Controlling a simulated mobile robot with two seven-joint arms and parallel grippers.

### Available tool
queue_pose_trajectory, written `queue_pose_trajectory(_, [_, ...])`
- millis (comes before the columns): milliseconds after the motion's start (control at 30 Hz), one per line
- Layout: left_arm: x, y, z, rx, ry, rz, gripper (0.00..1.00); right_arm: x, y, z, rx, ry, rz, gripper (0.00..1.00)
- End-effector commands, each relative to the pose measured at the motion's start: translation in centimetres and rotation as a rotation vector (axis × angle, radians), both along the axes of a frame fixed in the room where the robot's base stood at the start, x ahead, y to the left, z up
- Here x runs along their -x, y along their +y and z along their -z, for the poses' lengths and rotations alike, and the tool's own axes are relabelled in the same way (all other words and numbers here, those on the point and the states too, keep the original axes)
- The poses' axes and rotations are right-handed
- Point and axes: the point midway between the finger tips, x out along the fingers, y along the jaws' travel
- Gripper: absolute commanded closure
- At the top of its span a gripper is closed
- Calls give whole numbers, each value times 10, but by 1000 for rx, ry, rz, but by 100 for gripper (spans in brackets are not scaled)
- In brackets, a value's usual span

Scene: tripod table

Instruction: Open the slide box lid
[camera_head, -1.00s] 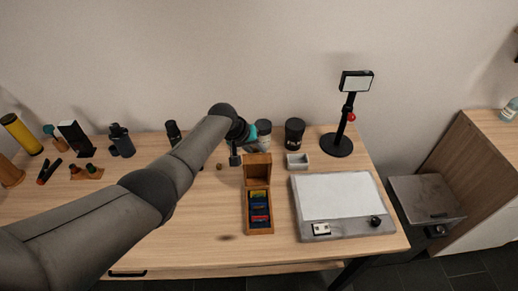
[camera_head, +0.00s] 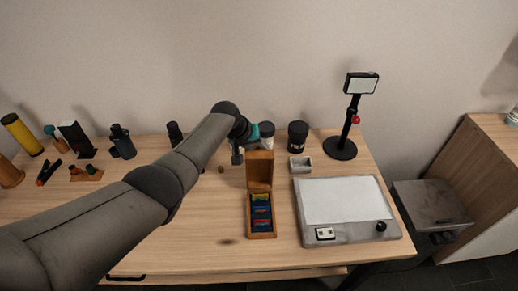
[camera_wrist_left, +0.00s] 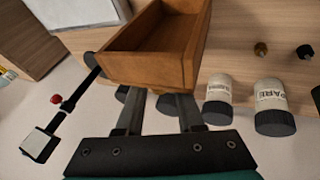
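The wooden slide box (camera_head: 262,235) stands on the desk, with a row of coloured slides (camera_head: 261,210) inside. Its lid (camera_head: 260,168) stands raised, about upright, at the back end of the box. My left gripper (camera_head: 237,157) is just left of the lid's upper part and looks empty. In the left wrist view the wooden box part (camera_wrist_left: 155,62) fills the top middle, and the two dark fingers of my left gripper (camera_wrist_left: 158,112) are spread apart below it. Their tips end close to the wood; I cannot tell whether they touch. My right gripper is not in view.
A light pad (camera_head: 345,202) lies right of the box, with a small grey tray (camera_head: 301,164) behind it. A dark jar (camera_head: 298,136) and a white jar (camera_head: 267,129) stand behind the lid. A stand (camera_head: 341,148) is at the back right.

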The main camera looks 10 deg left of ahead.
Motion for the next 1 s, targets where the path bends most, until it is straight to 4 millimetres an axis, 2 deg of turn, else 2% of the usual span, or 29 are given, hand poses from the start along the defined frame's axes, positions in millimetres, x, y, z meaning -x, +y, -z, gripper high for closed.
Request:
queue_pose_trajectory(33, [0,0,0,0,0,0,57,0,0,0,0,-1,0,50])
queue_pose_trajectory(167, [0,0,-1,1,0,0,43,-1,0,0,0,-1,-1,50])
queue_pose_trajectory(567, [2,1,-7,1,-2,1,43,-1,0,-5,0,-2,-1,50])
queue_pose_trajectory(1000, [22,16,-52,0,-2,0,43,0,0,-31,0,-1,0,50])
